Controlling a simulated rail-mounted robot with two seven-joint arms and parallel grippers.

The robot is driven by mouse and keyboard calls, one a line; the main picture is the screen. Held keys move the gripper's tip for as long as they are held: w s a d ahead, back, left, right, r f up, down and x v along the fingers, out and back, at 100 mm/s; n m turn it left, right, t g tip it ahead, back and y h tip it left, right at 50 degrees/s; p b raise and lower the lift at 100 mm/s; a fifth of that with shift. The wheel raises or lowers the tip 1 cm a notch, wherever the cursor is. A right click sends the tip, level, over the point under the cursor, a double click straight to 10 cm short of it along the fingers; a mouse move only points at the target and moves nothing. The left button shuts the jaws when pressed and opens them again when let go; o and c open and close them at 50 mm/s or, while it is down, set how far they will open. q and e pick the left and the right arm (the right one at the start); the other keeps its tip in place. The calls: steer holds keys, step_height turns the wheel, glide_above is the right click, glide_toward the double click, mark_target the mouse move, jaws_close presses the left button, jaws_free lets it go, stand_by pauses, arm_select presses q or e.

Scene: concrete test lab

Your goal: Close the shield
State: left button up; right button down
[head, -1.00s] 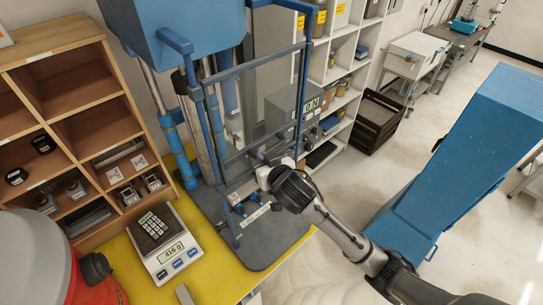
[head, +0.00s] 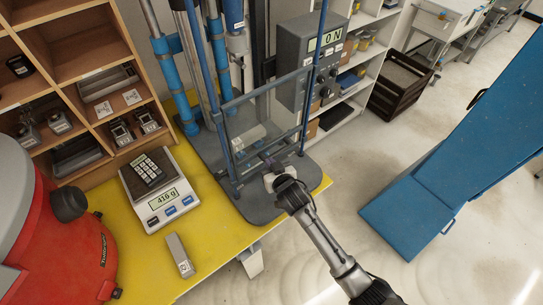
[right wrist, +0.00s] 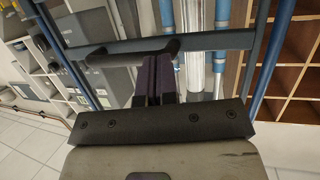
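The shield (head: 265,89) is a blue-framed panel on the front of the testing machine in the head view. Its lower edge is low, close above the dark grey base plate (head: 210,160). My right gripper (head: 268,167) is at the shield's lower front. In the right wrist view the dark fingers with purple pads (right wrist: 158,78) are close together on the shield's dark handle (right wrist: 108,59), below the blue frame bar (right wrist: 215,41). The fingers hide part of the handle. My left gripper is not in view.
A scale (head: 158,185) and a small grey block (head: 180,255) are on the yellow tabletop (head: 215,225). A wooden cubby shelf (head: 70,85) is at left. The grey readout box (head: 292,60) stands behind the shield. A blue slab-like object (head: 450,165) is at right; floor between is clear.

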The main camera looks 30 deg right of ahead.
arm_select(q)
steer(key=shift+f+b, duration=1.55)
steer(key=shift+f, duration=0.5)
arm_select(e)
step_height(320, 180, down, 7)
steer(key=shift+f, duration=0.2)
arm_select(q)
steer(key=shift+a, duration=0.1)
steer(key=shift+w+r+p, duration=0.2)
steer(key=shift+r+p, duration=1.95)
arm_select(e)
steer(key=r+v, duration=0.2)
steer(key=v, duration=1)
steer(key=shift+r, duration=0.4)
